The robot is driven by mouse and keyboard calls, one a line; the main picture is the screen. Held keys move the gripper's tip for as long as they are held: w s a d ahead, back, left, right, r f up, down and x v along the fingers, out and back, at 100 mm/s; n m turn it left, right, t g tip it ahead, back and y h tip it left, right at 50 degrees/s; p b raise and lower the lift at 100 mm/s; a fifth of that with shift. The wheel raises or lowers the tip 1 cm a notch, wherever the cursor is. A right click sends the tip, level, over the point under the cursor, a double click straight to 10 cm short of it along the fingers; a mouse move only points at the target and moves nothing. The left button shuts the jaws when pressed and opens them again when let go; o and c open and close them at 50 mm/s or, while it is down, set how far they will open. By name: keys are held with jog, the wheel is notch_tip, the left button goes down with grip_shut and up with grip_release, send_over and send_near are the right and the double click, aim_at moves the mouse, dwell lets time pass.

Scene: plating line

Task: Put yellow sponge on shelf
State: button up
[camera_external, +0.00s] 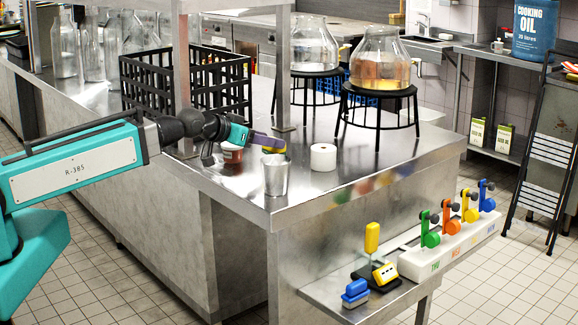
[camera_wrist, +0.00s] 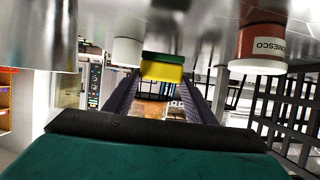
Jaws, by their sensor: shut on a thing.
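My gripper (camera_external: 268,143) reaches over the steel counter (camera_external: 210,175) from the left. In the wrist view its two dark purple fingers (camera_wrist: 165,85) are shut on the yellow sponge (camera_wrist: 162,72), which has a green layer. In the external view only a bit of the sponge (camera_external: 274,150) shows behind the finger. The sponge is close to the counter top; I cannot tell whether it touches. A steel overhead shelf (camera_external: 225,5) stands on posts above the counter. A low steel shelf (camera_external: 335,301) juts from the counter's front end.
A metal cup (camera_external: 276,175), a red-brown jar (camera_external: 232,154) and a white roll (camera_external: 323,157) stand close around the gripper. A black crate (camera_external: 235,80) and a shelf post are behind. Glass jars on black stands are farther right. The low shelf holds a blue brush (camera_external: 355,293) and colored taps.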

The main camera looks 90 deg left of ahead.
aim_at(269, 150)
jog(key=shift+w+a+f, duration=0.1)
jog(key=shift+w+a, duration=0.5)
jog(key=shift+w, duration=0.1)
jog(key=shift+f, duration=0.1)
jog(key=shift+f+p, duration=0.6)
jog(key=shift+f, duration=1.05)
jog(key=shift+f, duration=0.2)
jog(key=o, duration=1)
jog(key=shift+r, duration=0.2)
jog(key=shift+s+d, duration=0.1)
